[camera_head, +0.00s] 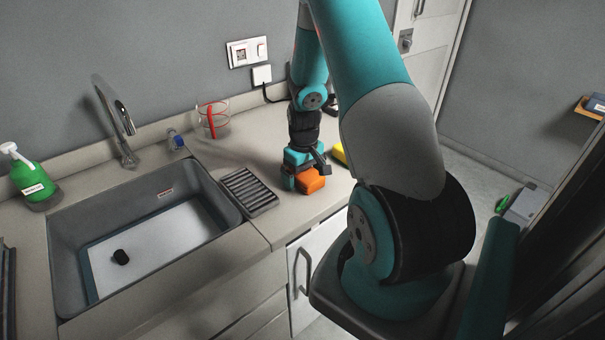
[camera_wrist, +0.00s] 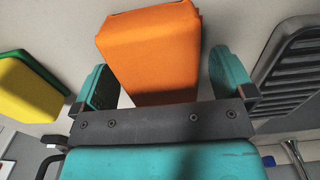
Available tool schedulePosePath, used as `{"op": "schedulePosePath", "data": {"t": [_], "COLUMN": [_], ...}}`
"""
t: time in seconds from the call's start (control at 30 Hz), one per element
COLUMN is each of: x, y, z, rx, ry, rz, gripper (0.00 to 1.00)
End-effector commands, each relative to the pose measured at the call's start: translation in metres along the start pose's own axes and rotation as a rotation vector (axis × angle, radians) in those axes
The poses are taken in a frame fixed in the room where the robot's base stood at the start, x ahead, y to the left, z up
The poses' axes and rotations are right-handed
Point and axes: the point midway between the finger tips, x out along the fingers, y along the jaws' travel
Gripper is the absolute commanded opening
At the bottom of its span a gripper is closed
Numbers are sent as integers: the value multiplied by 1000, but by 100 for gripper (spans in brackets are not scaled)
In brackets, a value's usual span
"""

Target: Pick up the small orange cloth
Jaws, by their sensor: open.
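The small orange cloth (camera_head: 310,181) looks like a folded block on the counter near its front edge, right of the sink. In the wrist view the orange cloth (camera_wrist: 152,50) lies between the two teal fingers, with part of it reaching out past the fingertips. My gripper (camera_head: 303,172) is at the cloth, pointing down. In the wrist view my gripper (camera_wrist: 165,80) is open, one finger on each side of the cloth. A small gap shows on the right side; whether the left finger touches it I cannot tell.
A yellow and green sponge (camera_wrist: 28,88) lies beside the cloth; it also shows behind my gripper in the head view (camera_head: 339,152). A grey ridged rack (camera_head: 249,191) lies between cloth and sink (camera_head: 62,262). A measuring jug (camera_head: 213,119) and green soap bottle (camera_head: 35,180) stand farther off.

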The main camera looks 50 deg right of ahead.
Motion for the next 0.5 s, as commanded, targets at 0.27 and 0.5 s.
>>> {"op": "schedulePosePath", "data": {"t": [0.27,0.5], "x": [0,0], "y": [0,0], "z": [0,0], "rx": [0,0], "ry": [0,0], "rz": [0,0], "gripper": [61,49]}}
